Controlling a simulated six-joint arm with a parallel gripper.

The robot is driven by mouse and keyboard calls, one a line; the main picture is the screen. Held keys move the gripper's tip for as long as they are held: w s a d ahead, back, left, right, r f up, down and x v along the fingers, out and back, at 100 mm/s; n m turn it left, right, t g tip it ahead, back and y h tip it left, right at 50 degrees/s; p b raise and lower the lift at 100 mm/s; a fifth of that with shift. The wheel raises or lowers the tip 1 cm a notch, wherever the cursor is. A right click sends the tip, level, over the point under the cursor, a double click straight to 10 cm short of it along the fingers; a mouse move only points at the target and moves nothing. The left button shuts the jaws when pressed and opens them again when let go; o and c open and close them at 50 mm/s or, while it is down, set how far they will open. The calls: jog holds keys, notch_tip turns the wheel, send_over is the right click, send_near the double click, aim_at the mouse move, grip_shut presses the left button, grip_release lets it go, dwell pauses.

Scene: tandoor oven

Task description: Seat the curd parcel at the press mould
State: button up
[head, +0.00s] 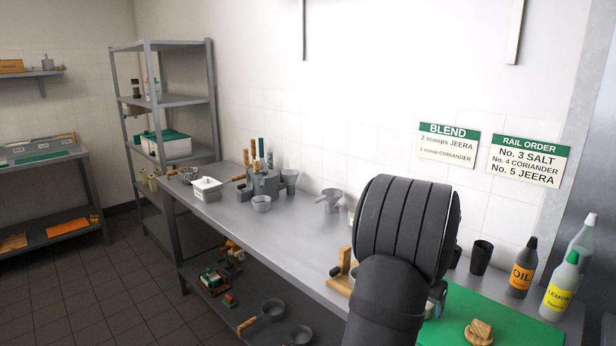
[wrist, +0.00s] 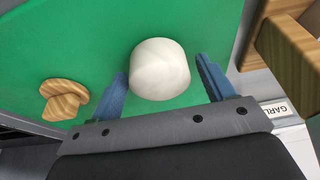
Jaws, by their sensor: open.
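The white, rounded curd parcel (wrist: 160,66) sits on a green board (wrist: 60,40) in the wrist view. My gripper (wrist: 161,72) is open, with one blue finger on each side of the parcel. A gap of green shows on both sides, so neither finger appears to touch it. In the head view my arm hides the parcel and the fingers. A wooden stand (head: 342,272) left of my arm may be part of the press mould; I cannot tell. A wooden piece (wrist: 290,55) also shows at the right of the wrist view.
A wooden disc with a block-shaped knob (head: 480,333) lies on the green board (head: 530,332). A black cup (head: 481,257), an oil bottle (head: 522,268) and a lemon bottle (head: 561,287) stand behind it. The steel counter (head: 290,235) has clear room further left.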

jog(key=shift+c, duration=0.2)
jog(key=c, duration=1)
jog(key=shift+r, duration=0.1)
jog(key=shift+r, duration=0.35)
jog(key=shift+r, duration=0.35)
jog(key=shift+r, duration=0.2)
